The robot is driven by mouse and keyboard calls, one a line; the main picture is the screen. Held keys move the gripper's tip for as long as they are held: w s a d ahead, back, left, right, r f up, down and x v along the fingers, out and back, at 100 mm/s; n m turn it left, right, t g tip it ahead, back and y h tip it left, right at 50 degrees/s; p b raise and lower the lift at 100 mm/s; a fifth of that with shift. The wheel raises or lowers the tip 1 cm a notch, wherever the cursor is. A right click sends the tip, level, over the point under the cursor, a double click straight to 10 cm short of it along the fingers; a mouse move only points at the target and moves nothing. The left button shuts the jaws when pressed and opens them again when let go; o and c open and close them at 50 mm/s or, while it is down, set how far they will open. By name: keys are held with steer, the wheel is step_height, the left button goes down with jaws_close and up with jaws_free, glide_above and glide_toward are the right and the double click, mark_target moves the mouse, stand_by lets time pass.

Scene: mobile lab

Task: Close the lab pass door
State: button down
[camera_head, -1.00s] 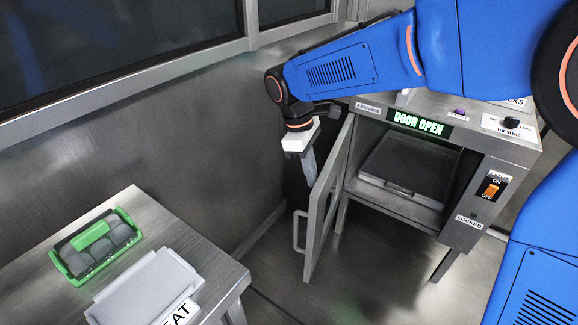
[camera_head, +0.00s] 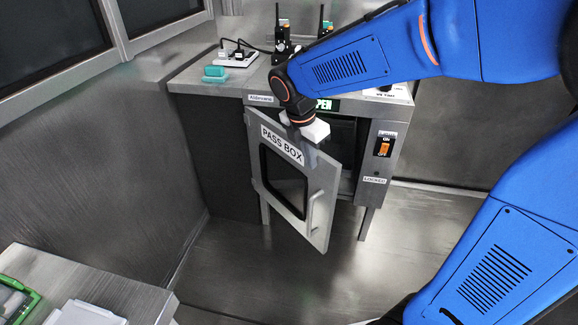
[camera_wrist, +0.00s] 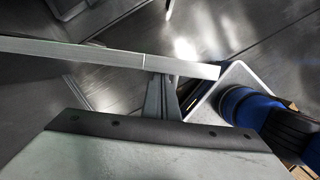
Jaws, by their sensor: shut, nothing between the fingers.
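The pass box door (camera_head: 267,190) is a grey metal panel with a dark window, a "PASS BOX" label and a bar handle (camera_head: 313,212) near its free right side. It stands ajar, swung out from the pass box (camera_head: 392,125), hinged at the left. My gripper (camera_head: 310,157) is shut and empty at the door's top edge, towards the free side. In the wrist view my shut fingers (camera_wrist: 162,100) are right beside the door's top edge (camera_wrist: 90,52); I cannot tell whether they touch. The lit display (camera_head: 323,104) is partly hidden by my arm, showing "PEN".
An orange-lit power switch (camera_head: 383,147) is on the box's right front. Radios (camera_head: 282,45), a power strip (camera_head: 238,56) and a teal item (camera_head: 215,73) are on the bench top. A table (camera_head: 95,285) is at lower left. The floor before the door is clear.

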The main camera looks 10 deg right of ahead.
steer(key=w+d+n, duration=0.3)
steer(key=w+d, duration=1)
steer(key=d, duration=0.1)
steer(key=shift+w+d+t, duration=0.3)
steer(key=shift+d, duration=0.1)
steer(key=shift+a, duration=0.1)
